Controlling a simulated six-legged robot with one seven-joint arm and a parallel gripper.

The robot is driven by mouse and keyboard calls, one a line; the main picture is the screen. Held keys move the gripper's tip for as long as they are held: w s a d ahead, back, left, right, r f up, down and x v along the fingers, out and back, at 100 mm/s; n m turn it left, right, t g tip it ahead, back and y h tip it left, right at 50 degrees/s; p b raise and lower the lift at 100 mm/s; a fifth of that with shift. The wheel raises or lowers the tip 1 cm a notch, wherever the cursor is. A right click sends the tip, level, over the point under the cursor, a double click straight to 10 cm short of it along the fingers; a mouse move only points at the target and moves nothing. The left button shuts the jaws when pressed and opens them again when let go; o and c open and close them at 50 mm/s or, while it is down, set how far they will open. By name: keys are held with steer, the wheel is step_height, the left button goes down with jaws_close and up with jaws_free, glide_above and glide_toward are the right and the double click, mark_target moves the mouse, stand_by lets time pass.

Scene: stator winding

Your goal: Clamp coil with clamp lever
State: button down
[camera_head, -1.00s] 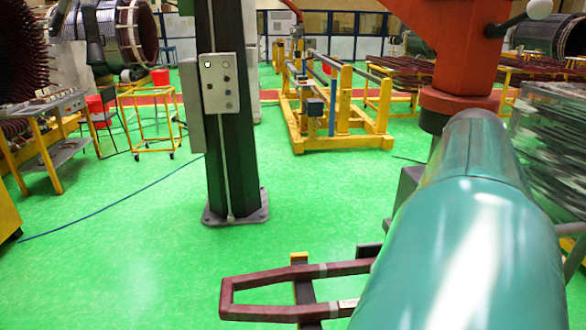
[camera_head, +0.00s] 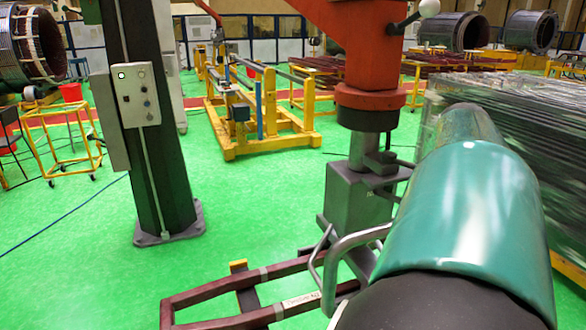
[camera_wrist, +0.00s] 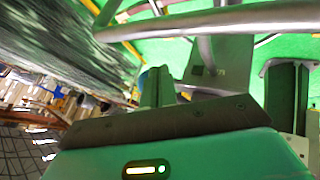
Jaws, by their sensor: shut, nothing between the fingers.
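The coil (camera_head: 210,290) is a long dark red loop in the head view, lying low. Its right end is hidden behind my arm. A grey clamp block (camera_head: 352,200) stands beyond it under an orange machine head. A bent grey clamp lever (camera_head: 345,245) rises in front of the block, partly hidden by my teal arm. In the wrist view, a curved grey bar, apparently the lever (camera_wrist: 215,21), crosses the top, with the grey block (camera_wrist: 218,62) behind. My gripper (camera_wrist: 157,86) is shut and empty, below the bar in the picture. Contact with the lever cannot be told.
The orange machine head (camera_head: 360,45) stands over the block. A dark post with a control box (camera_head: 137,97) is at left. A yellow stand (camera_head: 262,125) is behind. A dark stacked mass (camera_head: 520,150) is close at right. Green floor is open at left.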

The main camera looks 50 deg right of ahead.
steer(key=shift+s+d+r, duration=0.1)
steer(key=shift+s+d, duration=0.1)
steer(key=shift+d, duration=0.15)
steer(key=shift+s+d, duration=0.1)
steer(key=shift+d, duration=0.05)
stand_by(0.4)
